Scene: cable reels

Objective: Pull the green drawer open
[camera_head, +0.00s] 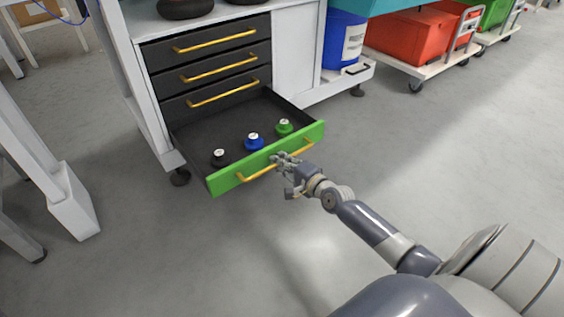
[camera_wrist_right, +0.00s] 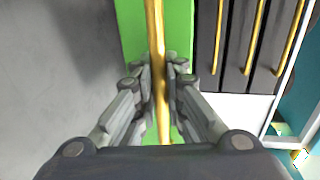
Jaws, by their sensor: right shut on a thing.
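The green drawer (camera_head: 222,180) is the lowest in the cabinet and stands pulled well out. Its green front also shows in the right wrist view (camera_wrist_right: 180,30). A yellow bar handle (camera_head: 258,175) runs along the front, and it shows upright in the right wrist view (camera_wrist_right: 153,25). My right gripper (camera_head: 281,160) is shut on this handle, with the bar between its fingers (camera_wrist_right: 158,82). Inside the drawer are a black reel (camera_head: 219,158), a blue reel (camera_head: 254,143) and a green reel (camera_head: 285,127). My left gripper is not in view.
Above, three black drawers with yellow handles (camera_head: 215,68) are shut. A blue barrel (camera_head: 343,40) stands on the right, near a cart with red crates (camera_head: 408,47). A white post (camera_head: 70,203) stands at left. The grey floor (camera_head: 150,260) before the drawer is clear.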

